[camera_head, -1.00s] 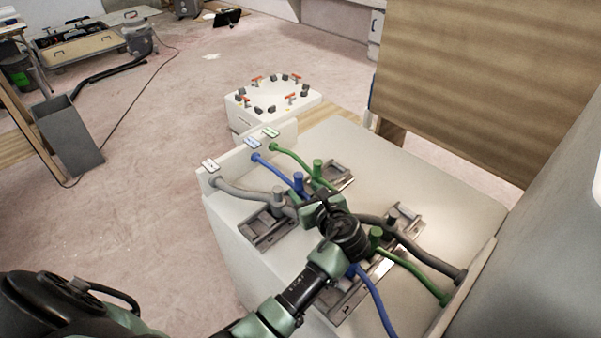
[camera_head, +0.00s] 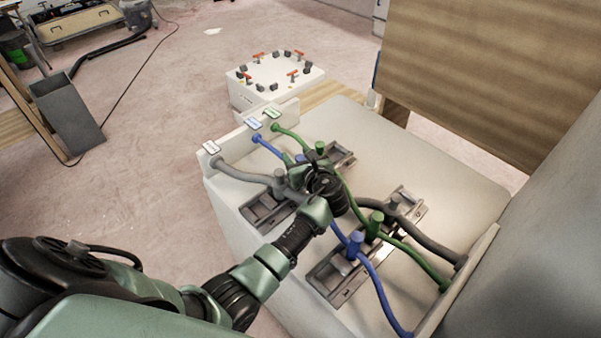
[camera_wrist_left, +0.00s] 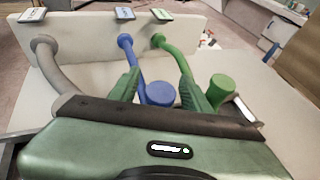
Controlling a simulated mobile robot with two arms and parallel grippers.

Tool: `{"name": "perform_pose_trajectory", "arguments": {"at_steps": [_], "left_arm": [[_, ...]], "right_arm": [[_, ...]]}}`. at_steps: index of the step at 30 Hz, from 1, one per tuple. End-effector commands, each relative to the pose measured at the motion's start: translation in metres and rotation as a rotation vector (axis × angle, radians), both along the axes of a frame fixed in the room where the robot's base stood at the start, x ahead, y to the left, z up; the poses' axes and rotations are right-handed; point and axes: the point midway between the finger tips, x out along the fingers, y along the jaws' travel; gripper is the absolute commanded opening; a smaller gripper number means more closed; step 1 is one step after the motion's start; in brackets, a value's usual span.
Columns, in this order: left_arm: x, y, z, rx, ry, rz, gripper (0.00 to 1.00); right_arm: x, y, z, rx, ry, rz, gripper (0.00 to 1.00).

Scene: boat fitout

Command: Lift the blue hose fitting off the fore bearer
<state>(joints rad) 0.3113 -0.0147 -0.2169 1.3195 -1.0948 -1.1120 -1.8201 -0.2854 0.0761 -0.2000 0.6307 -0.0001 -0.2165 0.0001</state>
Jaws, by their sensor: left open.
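A blue hose fitting (camera_wrist_left: 160,94) with a round top is on the end of a blue hose, above the far bearer. In the left wrist view it sits between the two green fingers of my left gripper (camera_wrist_left: 162,86), with the jaws open around it. In the head view my left gripper (camera_head: 306,163) hides most of this fitting, and its blue hose (camera_head: 268,146) runs to the back wall. The far bearer (camera_head: 342,156) is partly covered by the arm. A second blue fitting (camera_head: 354,241) sits on the near bearer (camera_head: 338,288). My right gripper is out of view.
A green fitting (camera_wrist_left: 221,88) stands just right of the fingers, and a grey hose (camera_wrist_left: 60,66) is to the left. Green (camera_head: 376,220) and grey fittings are on the near bearer. A low back wall (camera_head: 225,155) carries labels. A wooden panel (camera_head: 490,75) stands behind.

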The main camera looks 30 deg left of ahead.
Motion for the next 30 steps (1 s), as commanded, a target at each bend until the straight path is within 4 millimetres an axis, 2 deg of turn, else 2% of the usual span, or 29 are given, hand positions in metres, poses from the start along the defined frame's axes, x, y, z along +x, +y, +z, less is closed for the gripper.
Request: {"name": "perform_pose_trajectory", "arguments": {"at_steps": [1, 2, 6, 7, 12, 20, 26, 30], "left_arm": [[0.000, 0.000, 0.000, 0.000, 0.000, 0.000, 0.48], [0.000, 0.000, 0.000, 0.000, 0.000, 0.000, 0.42], [0.000, 0.000, 0.000, 0.000, 0.000, 0.000, 0.03], [0.000, 0.000, 0.000, 0.000, 0.000, 0.001, 0.00], [0.000, 0.000, 0.000, 0.001, -0.001, 0.000, 0.00], [0.000, 0.000, 0.007, -0.001, -0.002, 0.001, 0.00], [0.000, 0.000, 0.037, -0.001, -0.007, 0.000, 0.00], [0.001, 0.000, 0.073, -0.002, -0.009, 0.001, 0.00]], "right_arm": [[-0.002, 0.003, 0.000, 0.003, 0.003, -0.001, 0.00], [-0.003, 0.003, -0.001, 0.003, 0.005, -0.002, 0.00], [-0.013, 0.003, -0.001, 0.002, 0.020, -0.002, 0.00], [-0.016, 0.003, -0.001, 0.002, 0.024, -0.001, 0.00], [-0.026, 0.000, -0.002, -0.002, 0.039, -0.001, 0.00], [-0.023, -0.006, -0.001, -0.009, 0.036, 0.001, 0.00], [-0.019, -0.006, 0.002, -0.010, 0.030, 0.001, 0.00], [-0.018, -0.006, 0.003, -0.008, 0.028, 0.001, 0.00]]}}
